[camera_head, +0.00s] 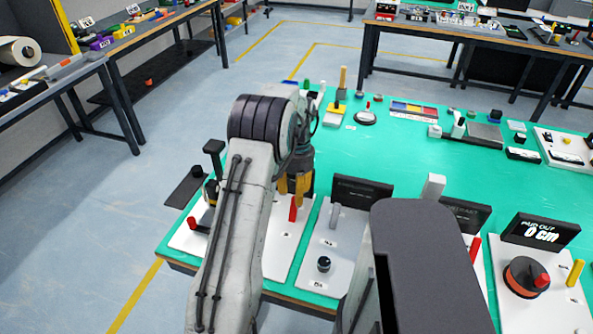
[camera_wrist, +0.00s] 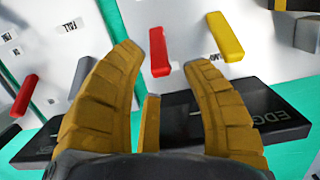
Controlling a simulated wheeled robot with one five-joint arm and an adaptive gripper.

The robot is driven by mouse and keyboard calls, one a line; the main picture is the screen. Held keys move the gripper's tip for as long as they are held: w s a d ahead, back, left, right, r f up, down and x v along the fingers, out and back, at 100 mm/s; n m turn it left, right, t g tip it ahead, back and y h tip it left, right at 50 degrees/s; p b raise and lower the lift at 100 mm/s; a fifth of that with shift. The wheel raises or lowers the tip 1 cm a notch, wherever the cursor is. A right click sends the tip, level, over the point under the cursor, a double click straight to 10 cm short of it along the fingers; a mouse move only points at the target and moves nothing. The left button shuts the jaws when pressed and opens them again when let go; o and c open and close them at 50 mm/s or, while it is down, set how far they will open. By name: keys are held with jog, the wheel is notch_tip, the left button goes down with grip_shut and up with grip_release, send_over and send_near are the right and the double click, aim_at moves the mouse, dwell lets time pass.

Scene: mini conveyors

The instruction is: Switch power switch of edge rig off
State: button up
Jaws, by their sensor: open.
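The edge rig's dark display (camera_wrist: 195,118), with "EDG" legible, lies below and behind my fingers in the wrist view. Its white panel carries a red lever (camera_wrist: 158,52) and a yellow lever (camera_wrist: 218,35). I cannot tell which part is the power switch. My gripper (camera_wrist: 162,60) is open, its yellow fingers apart; in the picture, the red lever stands between and just beyond the fingertips. Contact is not clear. In the head view my gripper (camera_head: 291,190) points down above the red lever (camera_head: 293,209), and my arm hides much of the rig.
Beside it stands a white panel (camera_head: 322,245) with a grey lever (camera_head: 335,216) and a black knob (camera_head: 324,264).

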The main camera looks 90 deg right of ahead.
notch_tip(320, 180, up, 10)
jog(key=d, duration=0.1)
jog(key=shift+d+f, duration=0.15)
jog(key=shift+d, duration=0.05)
jog(key=shift+s, duration=0.1)
dwell(0.8)
